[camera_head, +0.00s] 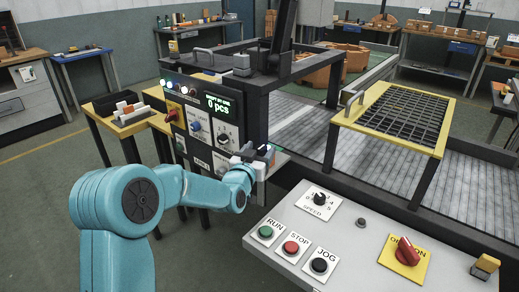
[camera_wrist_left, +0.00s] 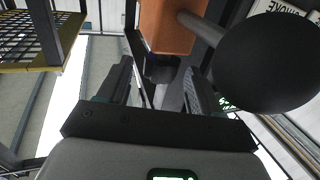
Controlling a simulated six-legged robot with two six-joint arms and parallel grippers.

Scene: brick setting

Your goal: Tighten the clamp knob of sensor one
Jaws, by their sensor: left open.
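My left gripper (camera_head: 257,156) is at the side of the black control box (camera_head: 218,95), close to its lower right edge. In the left wrist view my left gripper (camera_wrist_left: 160,88) has its two dark fingers apart, with no object clearly held between them. A large black round knob (camera_wrist_left: 265,62) is close to the camera, just right of the right finger. An orange block (camera_wrist_left: 168,25) with a grey rod lies beyond the fingertips. I cannot tell which part is the clamp knob of sensor one. My right gripper is in neither view.
A sloping panel (camera_head: 290,250) with RUN, STOP and JOG buttons and a red switch (camera_head: 406,252) is at the front. A yellow-framed mesh guard (camera_head: 395,115) stands over the conveyor (camera_head: 310,130). A yellow table (camera_head: 125,124) with bins is at the left.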

